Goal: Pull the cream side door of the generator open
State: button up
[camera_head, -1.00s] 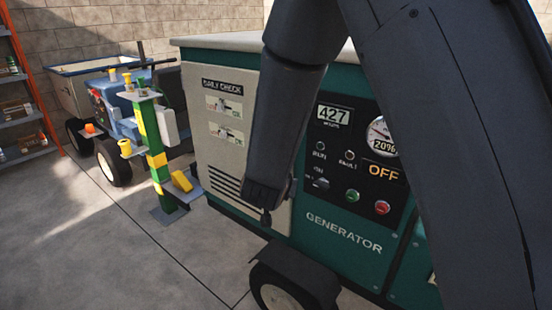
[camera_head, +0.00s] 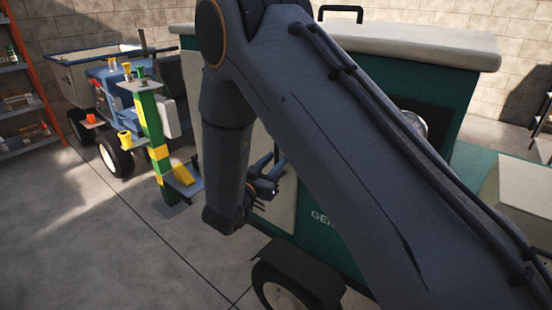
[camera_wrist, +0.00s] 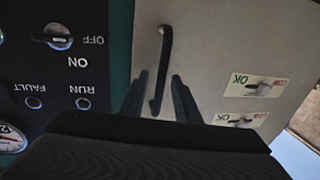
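The cream side door (camera_wrist: 215,50) of the generator fills much of the wrist view, which is upside down. It carries a dark vertical bar handle (camera_wrist: 165,45) and looks flush with the green frame beside it. My gripper (camera_wrist: 160,76) is open, its two dark fingers on either side of the handle in the picture. I cannot tell whether they touch it. In the head view, my arm hides most of the door (camera_head: 283,205) and the handle. My gripper (camera_head: 265,178) shows partly beside the forearm, near the door.
The control panel (camera_wrist: 60,70) with ON/OFF switch adjoins the door. The generator's wheel (camera_head: 285,290) sits below. A green and yellow post (camera_head: 153,140) and a wheeled cart (camera_head: 85,70) stand left. Open floor (camera_head: 110,235) lies at front left.

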jog(key=shift+x, duration=0.9)
grip_shut()
jog(key=shift+a, duration=0.1)
